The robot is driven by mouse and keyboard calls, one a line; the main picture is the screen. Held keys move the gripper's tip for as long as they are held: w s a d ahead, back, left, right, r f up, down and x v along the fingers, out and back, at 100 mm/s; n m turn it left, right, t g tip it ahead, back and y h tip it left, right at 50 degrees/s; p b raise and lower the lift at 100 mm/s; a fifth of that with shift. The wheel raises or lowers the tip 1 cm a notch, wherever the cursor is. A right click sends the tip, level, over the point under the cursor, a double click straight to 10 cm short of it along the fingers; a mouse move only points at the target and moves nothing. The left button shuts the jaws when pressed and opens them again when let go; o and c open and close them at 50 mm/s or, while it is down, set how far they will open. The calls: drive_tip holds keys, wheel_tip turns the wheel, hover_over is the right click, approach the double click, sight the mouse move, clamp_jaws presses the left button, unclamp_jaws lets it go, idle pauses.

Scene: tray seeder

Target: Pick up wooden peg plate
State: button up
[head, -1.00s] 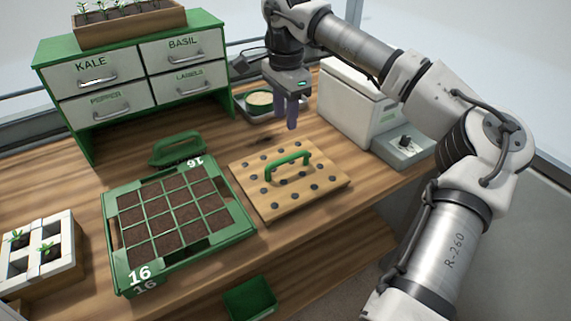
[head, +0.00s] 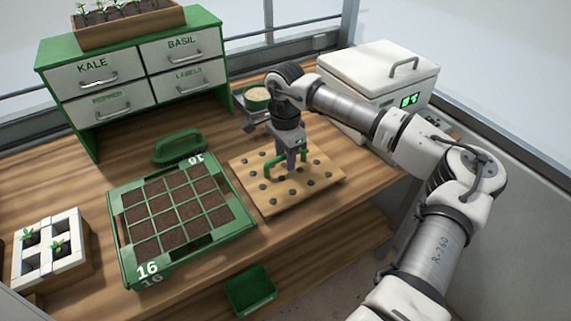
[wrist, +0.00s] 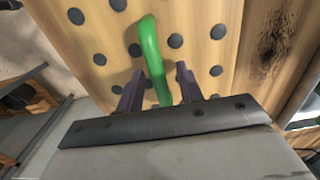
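The wooden peg plate (head: 277,203) lies flat on the bench, right of the green seed tray. It has dark round pegs and a green arched handle (head: 304,159). My gripper (head: 291,160) is down at the handle, above the plate. In the wrist view the plate (wrist: 202,55) fills the upper middle, and the handle (wrist: 150,45) runs down between the two fingers of my gripper (wrist: 160,88). The fingers are apart, with gaps visible on both sides of the handle. The lower end of the handle is hidden behind the gripper body.
The green seed tray (head: 126,252) with soil cells is left of the plate, a green hand tool (head: 178,146) behind it. A white lidded box (head: 360,75) stands at the back right. A green drawer cabinet (head: 48,57) stands behind. A green bin (head: 250,290) is below the bench edge.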

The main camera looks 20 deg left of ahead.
drive_tip(key=shift+f, duration=0.15)
clamp_jaws()
idle(0.4)
